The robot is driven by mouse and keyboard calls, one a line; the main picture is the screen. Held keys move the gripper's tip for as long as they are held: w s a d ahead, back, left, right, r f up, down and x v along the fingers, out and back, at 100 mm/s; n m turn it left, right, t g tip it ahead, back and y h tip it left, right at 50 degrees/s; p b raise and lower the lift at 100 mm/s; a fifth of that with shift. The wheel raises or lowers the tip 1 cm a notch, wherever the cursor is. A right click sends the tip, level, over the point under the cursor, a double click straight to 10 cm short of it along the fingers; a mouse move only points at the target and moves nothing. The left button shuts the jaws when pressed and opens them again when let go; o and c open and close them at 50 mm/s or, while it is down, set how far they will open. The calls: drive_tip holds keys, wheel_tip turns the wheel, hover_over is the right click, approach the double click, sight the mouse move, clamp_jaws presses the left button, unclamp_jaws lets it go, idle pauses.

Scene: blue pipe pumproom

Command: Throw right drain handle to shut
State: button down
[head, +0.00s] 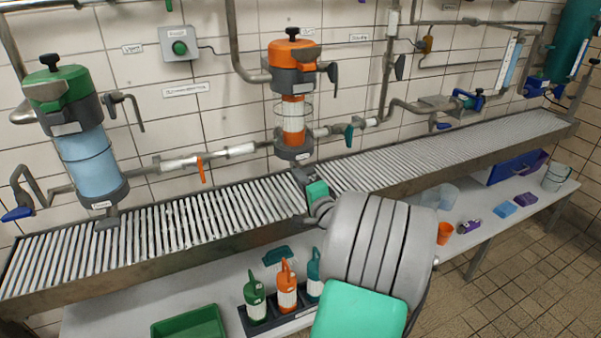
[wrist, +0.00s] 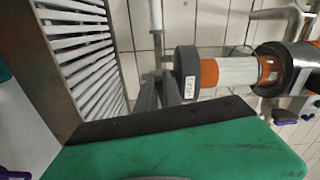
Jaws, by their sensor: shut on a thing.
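The right filter housing has an orange lid (head: 294,52) and an orange and clear body (head: 293,120), and stands upright at the back of the slatted grating. In the wrist view the housing (wrist: 235,73) lies sideways at the right. My gripper (head: 303,178) is at the drain just below its grey base, at the grating. In the wrist view the grey fingertips (wrist: 160,95) are close together beside the base. The gripper is shut on the right drain handle, which is mostly hidden by the fingers and my green gripper body, so its angle cannot be told.
A pipe with an orange lever (head: 201,170) runs between the housings, and a teal lever (head: 348,133) is to the right. Bottles (head: 287,285) and a green tray (head: 190,323) are on the lower shelf.

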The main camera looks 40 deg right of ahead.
drive_tip(key=shift+r+m+p, duration=0.25)
drive_tip(key=shift+m+p, duration=0.5)
drive_tip(key=shift+m, duration=0.25)
drive_tip(key=c, duration=1.5)
unclamp_jaws()
drive_tip(key=v, duration=0.7)
drive_tip(key=shift+s, duration=0.4)
